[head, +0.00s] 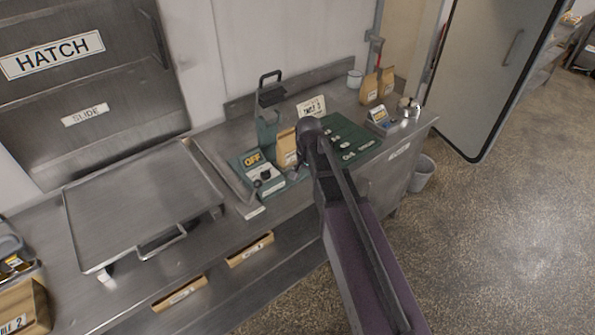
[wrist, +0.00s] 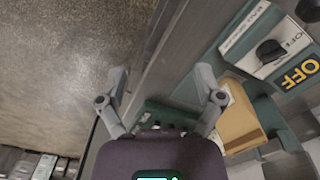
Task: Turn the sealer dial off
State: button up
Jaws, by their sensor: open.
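The green sealer (head: 268,130) stands on the steel counter, with a white dial panel and a yellow OFF sign (head: 254,159) at its front. Its black dial (head: 265,175) shows on the panel; in the wrist view the dial (wrist: 270,50) is at the upper right, beside the OFF sign (wrist: 300,72). I cannot tell which setting the dial points to. My gripper (wrist: 161,74) is open and empty, apart from the dial, which lies to the right of its right finger. In the head view my arm mostly hides the gripper.
A brown paper bag (head: 286,147) stands close beside the sealer; it also shows by my right finger in the wrist view (wrist: 238,120). A green mat (head: 350,133) with small items lies to the right. Open floor lies right.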

jog(key=s+d+f+n+b, duration=0.3)
jog(key=s+d, duration=0.4)
jog(key=s, duration=0.3)
jog(key=shift+s+d+f+n, duration=0.2)
jog(key=shift+n, duration=0.4)
jog(key=s, duration=0.1)
jog(key=s+d+f+n+b, duration=0.1)
jog(key=s, duration=0.1)
jog(key=shift+d, duration=0.2)
